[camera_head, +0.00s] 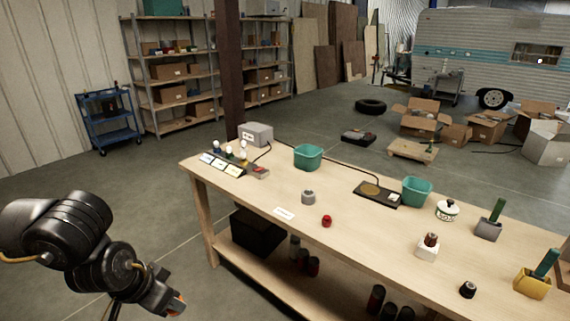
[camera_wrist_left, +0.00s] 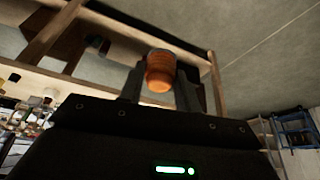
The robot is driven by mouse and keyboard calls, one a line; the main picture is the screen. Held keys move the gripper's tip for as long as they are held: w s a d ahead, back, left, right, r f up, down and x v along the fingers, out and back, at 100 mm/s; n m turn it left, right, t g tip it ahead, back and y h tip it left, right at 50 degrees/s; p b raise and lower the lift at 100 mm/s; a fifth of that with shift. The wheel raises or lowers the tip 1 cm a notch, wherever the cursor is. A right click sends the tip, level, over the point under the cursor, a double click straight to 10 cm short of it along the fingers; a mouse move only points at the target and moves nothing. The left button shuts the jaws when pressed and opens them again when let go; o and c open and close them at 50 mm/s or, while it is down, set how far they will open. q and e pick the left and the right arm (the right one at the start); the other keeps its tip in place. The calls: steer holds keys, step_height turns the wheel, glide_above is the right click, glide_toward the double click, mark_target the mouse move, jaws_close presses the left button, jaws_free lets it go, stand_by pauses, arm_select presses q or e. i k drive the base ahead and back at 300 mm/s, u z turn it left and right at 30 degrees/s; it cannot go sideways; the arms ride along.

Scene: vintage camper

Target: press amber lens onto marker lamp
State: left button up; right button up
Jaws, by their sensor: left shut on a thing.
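My left gripper (camera_head: 172,298) is at the lower left of the head view, off the near left side of the workbench. It is shut on the amber lens, an orange cup-shaped piece (camera_wrist_left: 160,72) between the two fingers in the left wrist view. A bit of its orange (camera_head: 181,303) shows in the head view. A small grey round fitting (camera_head: 308,197) stands on the bench beside a red lens-like piece (camera_head: 326,221). I cannot tell for sure which piece is the marker lamp. My right gripper is not in view.
The wooden workbench (camera_head: 262,196) also carries teal bins (camera_head: 308,157), a white block with a dark red top (camera_head: 428,247), a black knob-like piece (camera_head: 467,290) and a label card (camera_head: 284,214). A lamp test panel (camera_head: 222,165) stands at the back left. The front left bench top is clear.

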mark_target(308, 195)
steer(key=z, duration=0.45)
steer(key=i, duration=0.95)
steer(key=z, duration=0.95)
